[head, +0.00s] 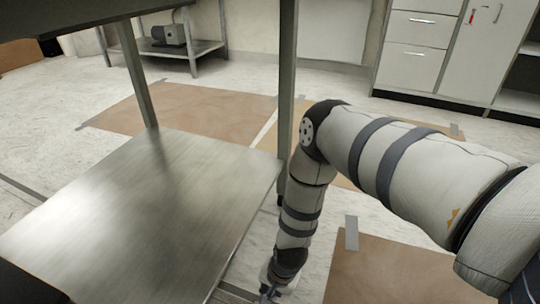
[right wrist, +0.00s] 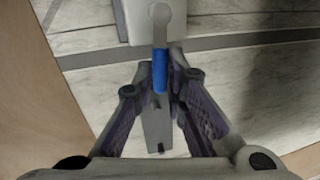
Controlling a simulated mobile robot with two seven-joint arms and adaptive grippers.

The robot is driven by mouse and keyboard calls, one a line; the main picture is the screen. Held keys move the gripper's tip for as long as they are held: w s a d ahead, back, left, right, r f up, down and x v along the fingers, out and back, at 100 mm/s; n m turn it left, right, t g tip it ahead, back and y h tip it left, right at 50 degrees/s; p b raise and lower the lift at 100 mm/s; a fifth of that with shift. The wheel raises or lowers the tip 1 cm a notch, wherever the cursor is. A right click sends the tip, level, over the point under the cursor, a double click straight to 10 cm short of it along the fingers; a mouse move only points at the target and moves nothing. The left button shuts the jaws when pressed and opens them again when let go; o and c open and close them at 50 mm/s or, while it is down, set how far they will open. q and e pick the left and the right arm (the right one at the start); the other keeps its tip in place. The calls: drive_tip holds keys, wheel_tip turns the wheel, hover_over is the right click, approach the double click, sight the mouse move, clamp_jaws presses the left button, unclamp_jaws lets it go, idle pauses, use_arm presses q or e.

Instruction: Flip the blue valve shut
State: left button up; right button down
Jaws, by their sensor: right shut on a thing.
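The blue valve (right wrist: 160,68) shows in the right wrist view as a short blue handle below a grey fitting (right wrist: 161,20) on a pale body. My right gripper (right wrist: 162,80) has its two fingers drawn together around the blue handle, shut on it. In the head view my right arm reaches down, and the gripper (head: 270,293) is only partly in view at the bottom edge. The valve cannot be made out in the head view. My left gripper is in neither view.
A metal table with a low steel shelf (head: 140,200) stands to the left of my right arm, with a leg (head: 287,80) close to it. Brown sheets (head: 185,110) lie on the marble-look floor. White cabinets (head: 425,45) stand at the back right.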

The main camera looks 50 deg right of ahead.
use_arm(q)
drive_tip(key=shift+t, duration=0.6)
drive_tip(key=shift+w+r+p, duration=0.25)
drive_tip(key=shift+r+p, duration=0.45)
drive_tip(key=shift+p, duration=0.25)
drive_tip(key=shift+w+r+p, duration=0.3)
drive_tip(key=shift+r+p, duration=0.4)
drive_tip(key=shift+p, duration=0.3)
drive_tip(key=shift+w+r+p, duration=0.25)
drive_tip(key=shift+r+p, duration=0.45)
drive_tip(key=shift+p, duration=0.25)
use_arm(e)
drive_tip(key=s+a+m+g+h, duration=0.1)
drive_tip(key=s+m, duration=0.5)
drive_tip(key=m, duration=1.1)
drive_tip(key=shift+a+h, duration=0.8)
drive_tip(key=shift+a, duration=0.4)
drive_tip(key=c, duration=1.6)
unclamp_jaws()
drive_tip(key=shift+c, duration=0.2)
wheel_tip(320, 180, up, 12)
drive_tip(key=a, duration=0.2)
drive_tip(key=shift+s+a, duration=0.15)
drive_tip(key=shift+s, duration=0.25)
